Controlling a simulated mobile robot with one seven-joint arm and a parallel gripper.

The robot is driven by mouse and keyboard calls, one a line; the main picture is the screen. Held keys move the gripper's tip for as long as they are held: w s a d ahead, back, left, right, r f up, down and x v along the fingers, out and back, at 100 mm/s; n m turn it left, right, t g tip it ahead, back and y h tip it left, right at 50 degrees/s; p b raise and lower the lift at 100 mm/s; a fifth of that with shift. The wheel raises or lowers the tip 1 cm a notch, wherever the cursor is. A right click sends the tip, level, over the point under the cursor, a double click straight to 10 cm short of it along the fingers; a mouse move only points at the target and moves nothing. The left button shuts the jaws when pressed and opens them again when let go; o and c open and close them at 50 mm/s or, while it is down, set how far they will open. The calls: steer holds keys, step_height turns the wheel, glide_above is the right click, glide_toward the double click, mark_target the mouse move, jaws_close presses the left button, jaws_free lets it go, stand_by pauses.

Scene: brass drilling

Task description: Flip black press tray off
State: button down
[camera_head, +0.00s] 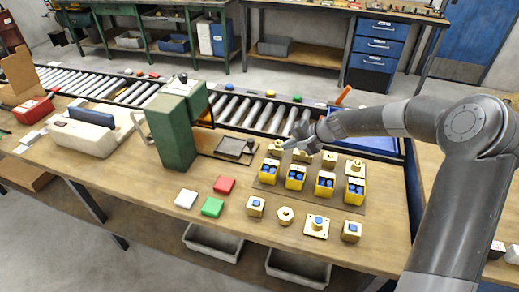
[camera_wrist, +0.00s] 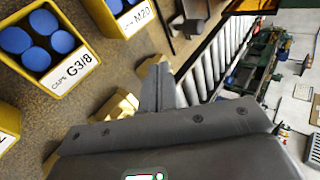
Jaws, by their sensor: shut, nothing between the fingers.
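The black press tray (camera_head: 234,148) lies low beside the green press (camera_head: 172,130), on the press's right side in the head view. I cannot tell from its look how it is set. My gripper (camera_head: 288,144) is to the right of the tray and apart from it, above the brass parts at the back of the yellow bins. In the wrist view the fingers of my gripper (camera_wrist: 160,68) are together with nothing between them. A dark grey piece at the top of the wrist view is cut off, and I cannot tell what it is.
Yellow bins (camera_head: 295,177) with blue caps stand in a row below my gripper. Brass parts, a red block (camera_head: 224,184), a green block (camera_head: 212,207) and a white block (camera_head: 186,198) lie in front. The roller conveyor (camera_head: 238,110) runs behind the bench.

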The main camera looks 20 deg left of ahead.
mark_target(253, 151)
steer(key=x, duration=1)
steer(key=shift+a, duration=0.1)
steer(key=shift+w+a, duration=0.2)
steer(key=shift+a, duration=0.95)
steer(key=shift+w+a, duration=0.15)
steer(key=shift+a, duration=0.6)
steer(key=shift+a, duration=0.1)
steer(key=a, duration=1.5)
steer(key=shift+a, duration=0.25)
steer(key=shift+a+r, duration=0.15)
steer(key=shift+a, duration=0.3)
